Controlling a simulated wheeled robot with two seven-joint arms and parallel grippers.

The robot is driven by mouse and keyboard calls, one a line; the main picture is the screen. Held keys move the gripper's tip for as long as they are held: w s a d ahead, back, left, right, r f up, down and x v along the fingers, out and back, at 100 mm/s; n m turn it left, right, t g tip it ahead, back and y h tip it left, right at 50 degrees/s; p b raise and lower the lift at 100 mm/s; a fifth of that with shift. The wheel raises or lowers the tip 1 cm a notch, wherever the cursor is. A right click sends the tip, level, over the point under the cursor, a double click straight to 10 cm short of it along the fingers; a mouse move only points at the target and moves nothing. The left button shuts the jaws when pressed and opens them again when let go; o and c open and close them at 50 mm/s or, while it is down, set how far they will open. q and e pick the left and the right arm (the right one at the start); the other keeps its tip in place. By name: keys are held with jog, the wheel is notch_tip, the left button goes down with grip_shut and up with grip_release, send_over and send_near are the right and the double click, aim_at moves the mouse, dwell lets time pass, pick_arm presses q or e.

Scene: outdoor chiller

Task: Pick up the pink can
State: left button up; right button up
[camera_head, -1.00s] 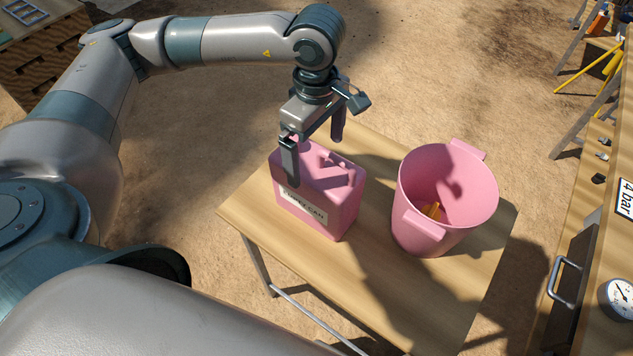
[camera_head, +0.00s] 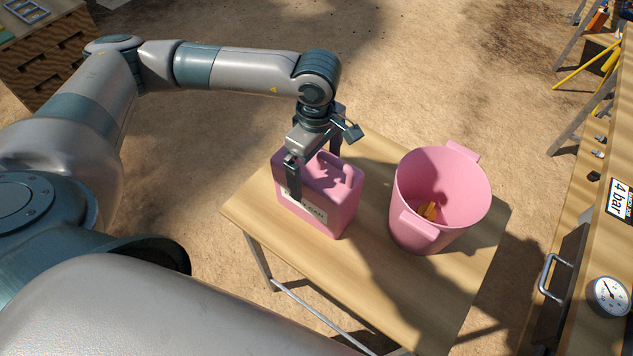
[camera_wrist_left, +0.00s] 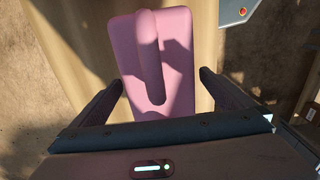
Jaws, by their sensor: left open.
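The pink can (camera_head: 330,205) is a box-shaped canister with a raised handle on top and a white label on its front. It stands upright on a small wooden table. My left gripper (camera_head: 315,172) is open at the can's top, one finger in front of its labelled face and the other behind it. In the left wrist view the pink can (camera_wrist_left: 155,60) and its handle lie ahead between the two spread fingers of the left gripper (camera_wrist_left: 160,95), with gaps at both sides. My right gripper is not seen.
A pink bucket (camera_head: 418,235) with a yellow item inside stands right of the can on the wooden table (camera_head: 345,285). A workbench (camera_head: 590,250) with a gauge (camera_head: 610,296) and a "4 bar" sign (camera_head: 620,200) runs along the right edge. The table's front is clear.

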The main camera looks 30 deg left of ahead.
pick_arm(q)
jog(key=shift+f, duration=0.45)
jog(key=c, duration=1.7)
jog(key=shift+r, duration=0.1)
